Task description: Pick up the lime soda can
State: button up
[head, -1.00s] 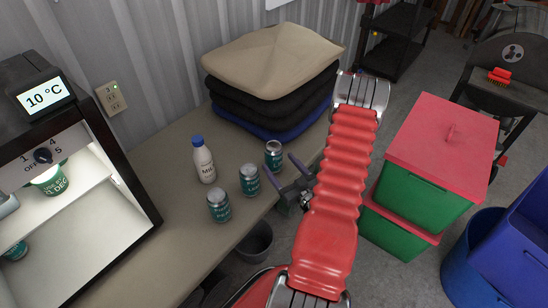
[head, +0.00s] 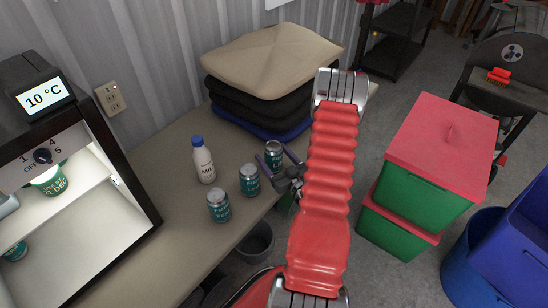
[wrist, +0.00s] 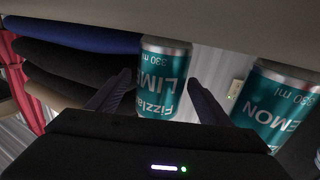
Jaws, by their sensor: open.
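The lime soda can (head: 273,152) is teal with a silver rim and stands upright on the bench, the farthest of three similar cans. In the wrist view the lime can (wrist: 165,85) shows "Fizzla…" and "LIM…", upside down, between the two fingers. My gripper (head: 272,160) is open and comes at the can from the bench's front edge. In the wrist view my gripper (wrist: 162,85) has a finger on each side of the can, with gaps visible. I cannot tell how deep the can sits between them.
A lemon can (wrist: 280,105) stands beside it. Two more teal cans (head: 249,180) (head: 219,206) and a milk bottle (head: 203,160) stand nearby on the bench (head: 185,245). Folded cloths (head: 265,65) are stacked behind. An open lit cooler (head: 85,215) is at left.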

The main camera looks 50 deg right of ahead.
dwell(0.4)
jog(key=c, duration=1.4)
